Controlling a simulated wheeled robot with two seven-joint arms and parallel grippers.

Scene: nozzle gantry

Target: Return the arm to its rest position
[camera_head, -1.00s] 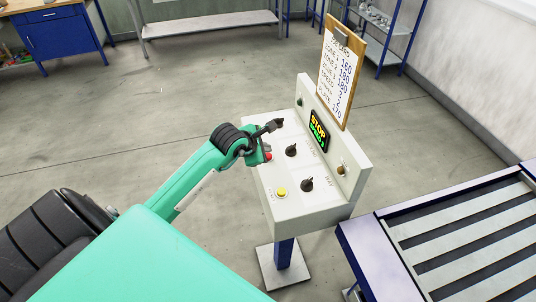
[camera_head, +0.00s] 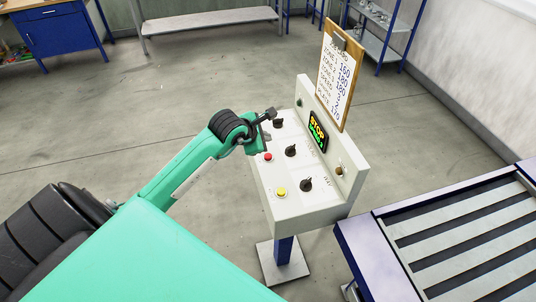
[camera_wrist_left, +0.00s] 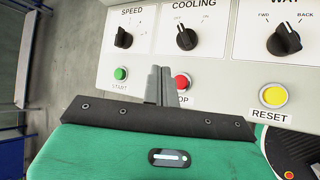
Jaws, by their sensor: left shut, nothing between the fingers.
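My left arm (camera_head: 180,172) is green with dark joints and reaches in from the left to the control panel (camera_head: 318,212). My left gripper (camera_head: 268,114) is shut and empty, at the panel's far left edge. In the left wrist view the shut fingers (camera_wrist_left: 159,85) lie between the green start button (camera_wrist_left: 121,73) and the red stop button (camera_wrist_left: 182,82), partly covering the stop button's left side. The head view shows the red button (camera_head: 268,156) clear of the gripper. My right gripper is in neither view.
The panel also has a yellow reset button (camera_head: 281,192), several black knobs and a lit display (camera_head: 318,133) reading STOP. A clipboard (camera_head: 340,75) stands above it. A slatted conveyor (camera_head: 455,250) is at lower right. A blue cabinet (camera_head: 60,35) and a bench (camera_head: 210,20) stand behind open floor.

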